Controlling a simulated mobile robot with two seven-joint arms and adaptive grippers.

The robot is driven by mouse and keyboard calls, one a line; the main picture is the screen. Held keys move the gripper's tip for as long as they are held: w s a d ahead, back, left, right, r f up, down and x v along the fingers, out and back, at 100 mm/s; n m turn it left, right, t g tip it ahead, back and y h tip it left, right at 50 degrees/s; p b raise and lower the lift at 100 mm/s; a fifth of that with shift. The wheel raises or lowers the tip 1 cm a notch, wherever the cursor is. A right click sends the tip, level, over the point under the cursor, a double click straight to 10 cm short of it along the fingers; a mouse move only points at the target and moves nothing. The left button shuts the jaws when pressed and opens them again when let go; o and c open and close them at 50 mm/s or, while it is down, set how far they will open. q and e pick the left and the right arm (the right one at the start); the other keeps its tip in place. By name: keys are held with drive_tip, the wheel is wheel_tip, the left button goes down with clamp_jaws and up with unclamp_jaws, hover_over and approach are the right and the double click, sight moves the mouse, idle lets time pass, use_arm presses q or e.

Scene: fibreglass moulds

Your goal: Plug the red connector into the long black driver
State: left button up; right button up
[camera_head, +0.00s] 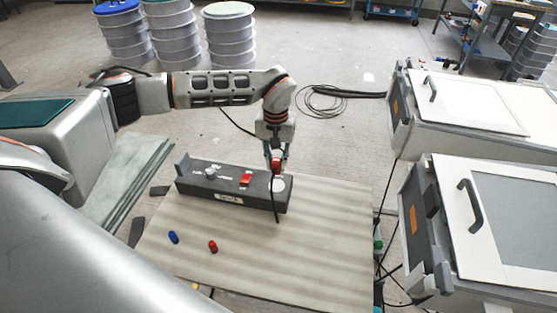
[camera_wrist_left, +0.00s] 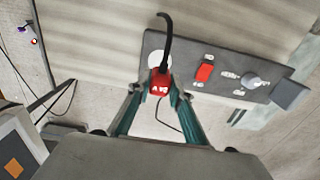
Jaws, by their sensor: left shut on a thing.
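The long black driver (camera_head: 225,192) lies on the table. It has a red rocker switch (camera_head: 246,180), a grey knob (camera_head: 210,173) and a round white socket (camera_head: 279,186) near its right end. My left gripper (camera_head: 277,167) points down over that end, shut on the red connector (camera_wrist_left: 160,83). A black cable (camera_wrist_left: 166,35) runs from the connector. In the left wrist view the connector overlaps the edge of the white socket (camera_wrist_left: 155,60); I cannot tell whether it touches or sits in it. The driver (camera_wrist_left: 226,66) also shows there. My right gripper is out of view.
A small blue piece (camera_head: 173,237) and a small red piece (camera_head: 212,246) stand on the pale table (camera_head: 320,240), left of centre. The table's right part is clear. White-lidded cabinets (camera_head: 490,215) stand to the right. Cable coils (camera_head: 325,100) lie on the floor behind.

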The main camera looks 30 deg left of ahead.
sight(276, 174)
use_arm(q)
drive_tip(key=shift+f, duration=0.15)
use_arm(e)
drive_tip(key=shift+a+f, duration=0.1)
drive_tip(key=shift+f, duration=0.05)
use_arm(q)
drive_tip(key=shift+f+b, duration=0.75)
drive_tip(key=shift+b, duration=0.2)
wheel_tip(276, 174, down, 2)
drive_tip(key=shift+f+b, duration=0.2)
drive_tip(key=shift+b, duration=0.8)
drive_tip(key=shift+f+b, duration=0.5)
drive_tip(key=shift+f, duration=0.25)
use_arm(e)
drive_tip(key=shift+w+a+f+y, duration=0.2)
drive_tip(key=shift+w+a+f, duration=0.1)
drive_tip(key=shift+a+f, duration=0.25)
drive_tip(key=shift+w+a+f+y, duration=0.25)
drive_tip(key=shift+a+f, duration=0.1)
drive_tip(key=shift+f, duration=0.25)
use_arm(q)
drive_tip(key=shift+p, duration=0.7)
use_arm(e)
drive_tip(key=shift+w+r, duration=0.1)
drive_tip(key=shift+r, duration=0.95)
use_arm(q)
drive_tip(key=shift+f+b, duration=0.3)
drive_tip(key=shift+f, duration=0.3)
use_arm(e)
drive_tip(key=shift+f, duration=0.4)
